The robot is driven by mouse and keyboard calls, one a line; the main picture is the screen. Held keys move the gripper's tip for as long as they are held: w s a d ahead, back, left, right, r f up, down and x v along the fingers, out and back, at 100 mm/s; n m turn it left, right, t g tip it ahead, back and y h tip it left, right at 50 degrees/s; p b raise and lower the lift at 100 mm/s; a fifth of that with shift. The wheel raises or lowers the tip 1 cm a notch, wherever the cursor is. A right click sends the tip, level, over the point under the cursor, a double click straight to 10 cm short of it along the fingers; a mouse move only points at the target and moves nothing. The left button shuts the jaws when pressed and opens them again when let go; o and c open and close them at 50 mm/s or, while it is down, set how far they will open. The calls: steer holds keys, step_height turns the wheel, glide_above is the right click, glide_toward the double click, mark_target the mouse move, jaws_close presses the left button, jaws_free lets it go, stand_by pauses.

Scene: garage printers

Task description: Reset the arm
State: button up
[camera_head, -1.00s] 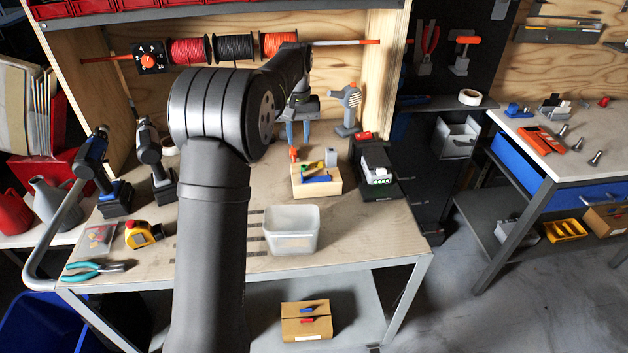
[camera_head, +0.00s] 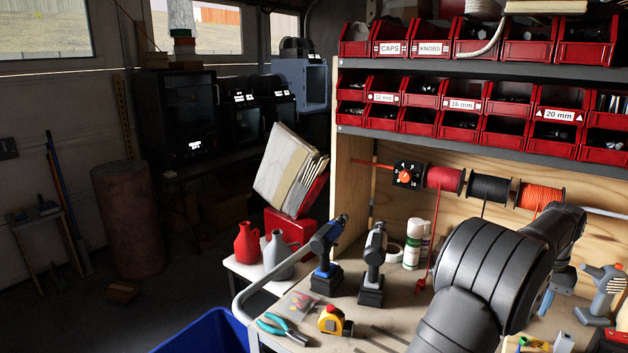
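My arm reaches in from the lower right over the workbench, with its thick dark elbow close to the camera. My gripper (camera_head: 548,302) hangs past the elbow, low on the right, with blue fingers pointing down. The elbow partly covers it, so the gap between the fingers does not show clearly. I see nothing held in it. A grey and orange tool (camera_head: 602,290) stands just right of it.
Spray cans (camera_head: 412,245) stand behind. Wire spools (camera_head: 490,190) and red bins (camera_head: 460,124) are above. A blue bin (camera_head: 205,333) is lower left.

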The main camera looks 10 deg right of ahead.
step_height(320, 180, down, 14)
steer(key=shift+f, duration=0.1)
steer(key=shift+r, duration=0.2)
stand_by(0.3)
step_height(320, 180, up, 18)
steer(key=f, duration=0.1)
step_height(320, 180, down, 17)
steer(key=shift+r, duration=0.1)
steer(key=shift+d+r, duration=0.1)
steer(key=shift+r, duration=0.2)
step_height(320, 180, up, 8)
stand_by(0.3)
stand_by(0.4)
